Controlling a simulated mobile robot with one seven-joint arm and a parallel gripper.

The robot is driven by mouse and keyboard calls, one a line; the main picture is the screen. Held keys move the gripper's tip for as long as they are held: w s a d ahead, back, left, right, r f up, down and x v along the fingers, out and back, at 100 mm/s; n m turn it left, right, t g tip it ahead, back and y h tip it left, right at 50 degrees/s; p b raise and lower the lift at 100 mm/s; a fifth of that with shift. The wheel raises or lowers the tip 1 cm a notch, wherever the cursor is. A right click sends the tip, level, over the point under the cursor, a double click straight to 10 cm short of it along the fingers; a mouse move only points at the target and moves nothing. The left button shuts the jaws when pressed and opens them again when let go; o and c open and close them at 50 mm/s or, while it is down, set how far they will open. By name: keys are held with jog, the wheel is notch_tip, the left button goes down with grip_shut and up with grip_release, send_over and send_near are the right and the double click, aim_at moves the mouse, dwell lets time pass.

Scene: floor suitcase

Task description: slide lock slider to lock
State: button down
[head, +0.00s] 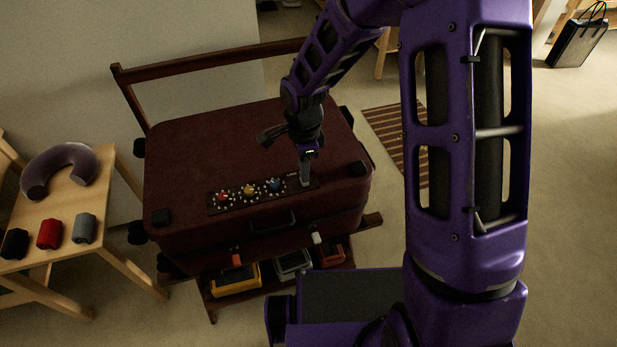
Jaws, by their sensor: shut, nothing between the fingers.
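A dark red-brown suitcase (215,150) lies flat on a wooden rack. A dark lock panel (213,208) is set along the front part of its top. The panel carries a red dial (224,196), a yellow dial (249,190) and a blue dial (275,185), each ringed by small pale dots. My gripper (305,183) points down at the right end of the panel, right of the blue dial. Its fingers are shut with nothing seen between them. The lock slider cannot be made out; the fingertips cover that part of the panel. I cannot tell whether they touch it.
A wooden table (95,215) at the left holds a neck pillow (62,168) and black, red and grey rolls. Small cases (235,280) sit on the rack's lower shelf. Floor at right is clear.

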jog(key=shift+s+a+b, duration=0.2)
jog(key=shift+a+b, duration=0.1)
jog(key=shift+a, duration=0.25)
jog(key=shift+s+a+b, duration=0.15)
jog(key=shift+a+b, duration=0.1)
jog(key=shift+a, duration=0.3)
jog(key=shift+s+a, duration=0.1)
jog(key=shift+a, duration=0.15)
notch_tip(320, 180, up, 6)
jog(key=p, duration=0.3)
dwell(0.3)
jog(key=shift+d, duration=0.1)
